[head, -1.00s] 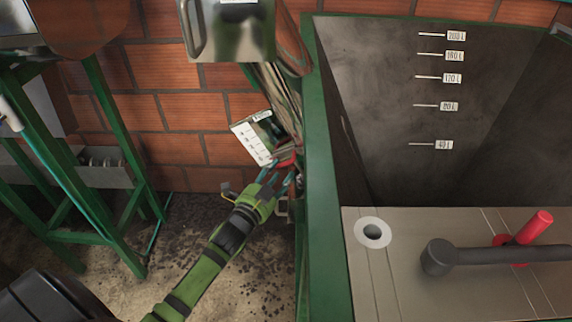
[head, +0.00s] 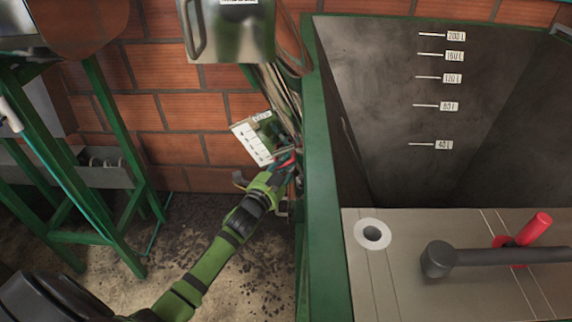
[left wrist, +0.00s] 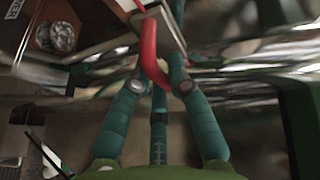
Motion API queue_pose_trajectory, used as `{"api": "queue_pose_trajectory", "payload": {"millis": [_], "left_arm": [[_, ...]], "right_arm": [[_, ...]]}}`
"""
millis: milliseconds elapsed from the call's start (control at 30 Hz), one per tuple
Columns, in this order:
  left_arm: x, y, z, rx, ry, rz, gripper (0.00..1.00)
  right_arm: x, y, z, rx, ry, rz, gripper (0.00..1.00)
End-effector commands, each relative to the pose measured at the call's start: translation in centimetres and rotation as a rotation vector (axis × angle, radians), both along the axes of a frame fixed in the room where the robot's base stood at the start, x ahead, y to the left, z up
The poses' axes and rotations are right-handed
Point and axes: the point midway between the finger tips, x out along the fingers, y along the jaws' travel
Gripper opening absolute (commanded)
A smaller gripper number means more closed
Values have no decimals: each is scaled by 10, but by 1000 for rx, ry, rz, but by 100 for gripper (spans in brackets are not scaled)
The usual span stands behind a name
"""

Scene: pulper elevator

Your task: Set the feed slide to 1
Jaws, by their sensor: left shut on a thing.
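The feed slide's red handle (head: 287,159) is small and partly covered by my fingers, beside the green hopper frame. In the left wrist view it is a curved red bar (left wrist: 150,50). My left gripper (head: 286,168) is shut on this handle, its teal fingers around the bar in the left wrist view (left wrist: 157,78). A white scale plate (head: 250,143) with marks stands just left of the handle. Its numbers are too small to read, and the slide's exact setting cannot be told. My right gripper is not in view.
A tall grey tank (head: 390,110) with litre marks stands at the right, behind a green post (head: 320,200). A metal box (head: 228,30) hangs above the slide. A green stand (head: 105,130) is at the left. Bare floor (head: 250,285) lies below my arm.

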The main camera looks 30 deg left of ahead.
Motion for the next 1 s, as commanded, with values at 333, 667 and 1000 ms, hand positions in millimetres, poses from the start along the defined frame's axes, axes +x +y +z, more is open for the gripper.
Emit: {"api": "queue_pose_trajectory", "payload": {"millis": [333,667,1000], "left_arm": [[-4,12,27,0,-6,1,0],[-4,11,25,-1,-8,1,44],[-7,11,23,-1,-2,0,44]], "right_arm": [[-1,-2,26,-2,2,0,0],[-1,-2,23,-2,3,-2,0],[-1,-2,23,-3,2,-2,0]]}}
